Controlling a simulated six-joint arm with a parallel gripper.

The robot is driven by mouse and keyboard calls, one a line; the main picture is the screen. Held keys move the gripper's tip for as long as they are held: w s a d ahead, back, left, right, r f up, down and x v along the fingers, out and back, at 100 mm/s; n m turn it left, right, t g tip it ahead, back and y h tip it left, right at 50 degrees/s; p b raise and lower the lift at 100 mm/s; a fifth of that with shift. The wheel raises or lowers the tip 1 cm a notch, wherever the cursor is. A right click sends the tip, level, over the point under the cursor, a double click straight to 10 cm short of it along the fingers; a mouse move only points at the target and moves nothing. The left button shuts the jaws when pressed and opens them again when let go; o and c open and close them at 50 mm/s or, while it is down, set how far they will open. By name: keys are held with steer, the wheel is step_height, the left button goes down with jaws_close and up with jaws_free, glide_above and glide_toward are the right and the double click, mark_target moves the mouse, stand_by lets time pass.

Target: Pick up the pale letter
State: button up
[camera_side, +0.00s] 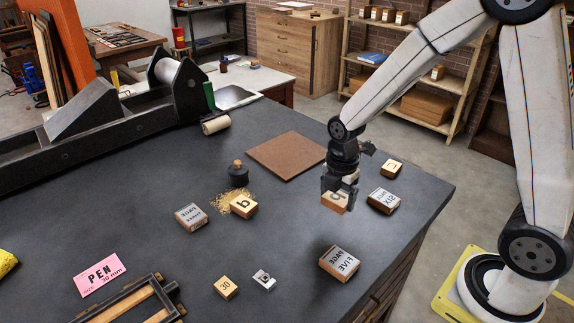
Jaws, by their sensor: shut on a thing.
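My gripper (338,188) points down over the right part of the dark bench. It is shut on a wooden letter block (335,203), whose lower part shows below the fingers. The fingers hide its upper part, and I cannot tell clearly whether it touches the bench. Another wooden block with a dark "b" (243,207) sits to the left by some straw-coloured shavings. A small pale block (391,168) lies behind and right of my gripper. A grey metal-looking block (263,280) lies near the front.
A "PAGE SIX" block (383,202) stands close right of my gripper. A "PAGE FIVE" block (340,263) lies in front, a "30" block (226,288) front left. A brown board (287,155) lies behind left. Bench between the gripper and the "b" block is clear.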

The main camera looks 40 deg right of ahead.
mark_target(345, 204)
steer(key=s+r, duration=0.5)
steer(key=s, duration=0.5)
steer(key=shift+a, duration=0.15)
steer(key=shift+r, duration=0.15)
stand_by(0.5)
steer(key=w+m, duration=0.2)
steer(key=m, duration=0.1)
steer(key=w+f+m, duration=0.1)
steer(key=w+m, duration=0.1)
steer(key=m, duration=0.1)
steer(key=w+m, duration=0.3)
steer(key=shift+w+a+f, duration=0.1)
steer(key=shift+a+f, duration=0.1)
steer(key=shift+f, duration=0.15)
steer(key=w+m, duration=0.1)
steer(key=m, duration=0.1)
steer(key=w+f+m, duration=0.1)
steer(key=w+m, duration=0.1)
steer(key=shift+a+f, duration=0.15)
steer(key=w+m, duration=0.1)
steer(key=m, duration=0.1)
steer(key=w+f+m, duration=0.1)
steer(key=m, duration=0.1)
steer(key=w+f+m, duration=0.1)
steer(key=w+m, duration=0.1)
steer(key=shift+a+f, duration=0.15)
steer(key=shift+a, duration=0.05)
steer(key=shift+s, duration=0.15)
